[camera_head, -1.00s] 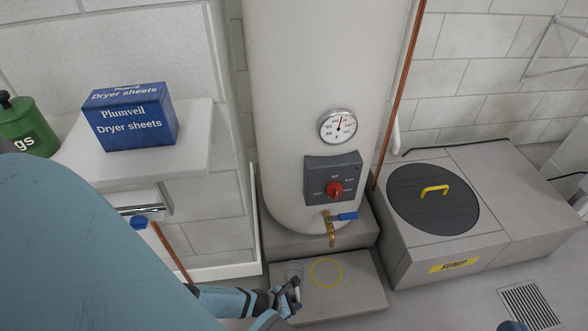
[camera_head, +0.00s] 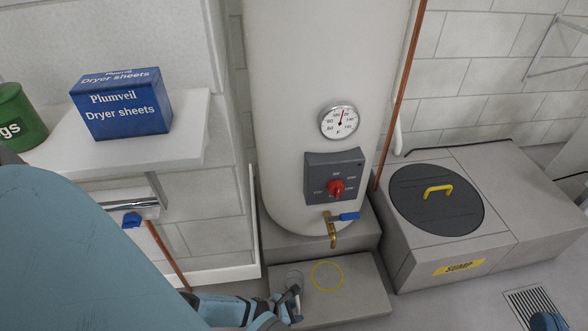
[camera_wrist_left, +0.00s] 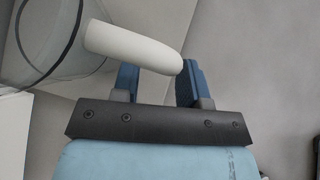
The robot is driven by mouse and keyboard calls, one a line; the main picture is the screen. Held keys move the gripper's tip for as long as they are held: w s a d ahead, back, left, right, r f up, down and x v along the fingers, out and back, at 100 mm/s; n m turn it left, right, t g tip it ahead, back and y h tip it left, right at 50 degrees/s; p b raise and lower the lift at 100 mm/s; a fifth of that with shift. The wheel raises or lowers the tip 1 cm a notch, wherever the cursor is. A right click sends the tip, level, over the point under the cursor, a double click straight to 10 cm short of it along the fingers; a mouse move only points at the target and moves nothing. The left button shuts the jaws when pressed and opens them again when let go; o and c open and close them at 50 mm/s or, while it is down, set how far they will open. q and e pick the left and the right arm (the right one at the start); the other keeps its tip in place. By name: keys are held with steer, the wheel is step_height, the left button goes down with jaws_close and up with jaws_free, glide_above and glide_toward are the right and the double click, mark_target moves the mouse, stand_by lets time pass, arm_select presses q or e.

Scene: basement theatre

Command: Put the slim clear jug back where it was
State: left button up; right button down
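The slim clear jug (camera_head: 294,276) is at the low step under the tank, just left of a yellow ring (camera_head: 328,277). I cannot tell whether its base touches the step. My left gripper (camera_head: 296,302) is at its near side. In the left wrist view, the clear body (camera_wrist_left: 50,45) fills the upper left, and its white handle (camera_wrist_left: 130,45) runs to the two blue fingers (camera_wrist_left: 158,82). The fingers stand close about the handle's end and appear shut on it.
A brass tap (camera_head: 331,230) with a blue lever hangs over the step (camera_head: 350,300). A sump box (camera_head: 460,262) with a dark lid stands to the right. A dryer sheets box (camera_head: 122,103) and a green tin (camera_head: 20,118) are on the left shelf (camera_head: 185,130).

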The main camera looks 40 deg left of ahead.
arm_select(q)
steer(key=shift+r, duration=0.1)
steer(key=shift+r+p, duration=0.25)
steer(key=shift+p, duration=0.1)
steer(key=p+v, duration=0.5)
steer(key=v, duration=0.6)
steer(key=shift+s+a+r, duration=0.2)
steer(key=shift+s, duration=0.15)
arm_select(e)
steer(key=shift+s+a+m+g+h, duration=0.2)
steer(key=shift+s+a+m+g, duration=0.2)
steer(key=shift+s+m, duration=0.4)
steer(key=shift+s+a+m+g+h, duration=0.2)
steer(key=shift+s+a+m+g, duration=0.3)
steer(key=shift+m, duration=0.5)
steer(key=shift+d+r, duration=0.1)
steer(key=shift+r, duration=0.2)
